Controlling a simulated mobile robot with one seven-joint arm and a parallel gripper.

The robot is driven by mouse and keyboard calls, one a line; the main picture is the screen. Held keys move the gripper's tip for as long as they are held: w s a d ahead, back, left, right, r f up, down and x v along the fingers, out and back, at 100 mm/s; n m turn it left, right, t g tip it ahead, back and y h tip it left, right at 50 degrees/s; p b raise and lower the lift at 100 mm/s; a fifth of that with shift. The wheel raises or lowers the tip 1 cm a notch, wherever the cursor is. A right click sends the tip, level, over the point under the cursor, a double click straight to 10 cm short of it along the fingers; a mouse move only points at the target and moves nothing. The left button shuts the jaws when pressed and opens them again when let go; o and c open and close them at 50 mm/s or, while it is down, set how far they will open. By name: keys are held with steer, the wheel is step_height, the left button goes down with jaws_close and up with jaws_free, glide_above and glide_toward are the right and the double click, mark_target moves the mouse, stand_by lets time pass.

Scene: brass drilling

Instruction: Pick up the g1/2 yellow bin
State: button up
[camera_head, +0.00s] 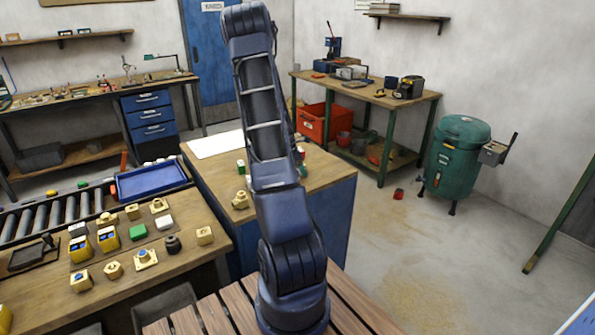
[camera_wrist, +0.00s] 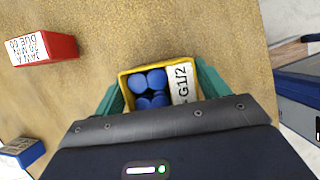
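The yellow bin (camera_wrist: 126,73) is in the middle of the wrist view, with blue round-ended pieces inside and a white label reading G1/2 along its right side. The teal fingers of my gripper (camera_wrist: 160,88) stand on its left and right sides and appear to touch both walls. The near part of the bin is hidden by my gripper's dark body. I cannot tell whether the bin rests on the wooden surface or is just above it. In the head view my arm hides the gripper and this bin.
In the wrist view a red labelled box (camera_wrist: 60,47) lies upper left and a blue box (camera_wrist: 22,152) lower left. In the head view the wooden-topped blue bench (camera_head: 325,172) stands behind my arm, and the left bench (camera_head: 190,270) holds several yellow-and-blue bins and brass parts.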

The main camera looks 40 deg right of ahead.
steer(key=c, duration=0.7)
steer(key=shift+o, duration=0.2)
